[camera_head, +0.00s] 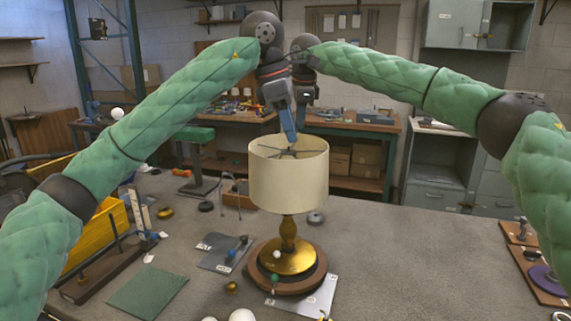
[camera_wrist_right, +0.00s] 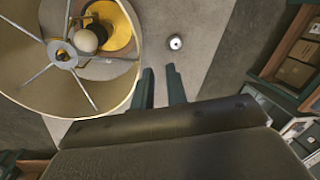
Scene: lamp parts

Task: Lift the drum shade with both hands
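The cream drum shade (camera_head: 289,180) sits upright on the lamp, above its gold stem and base (camera_head: 288,258). In the right wrist view the shade (camera_wrist_right: 22,75) is seen from above, with metal spokes and a pale bulb inside. My left gripper (camera_head: 289,138) points down at the shade's far rim; its finger gap and any contact are unclear. My right gripper (camera_wrist_right: 160,68) is open, its two dark fingers apart with floor-grey surface visible between them. The shade's rim lies just beside one finger. In the head view the right gripper's fingertips are mostly hidden behind the left gripper.
The lamp stands on a round wooden disc (camera_head: 288,281) on the grey table. A grey mat (camera_head: 222,252), a green mat (camera_head: 148,290) and a yellow bin (camera_head: 97,235) lie to the left. A purple disc (camera_head: 546,279) on a board is at the right.

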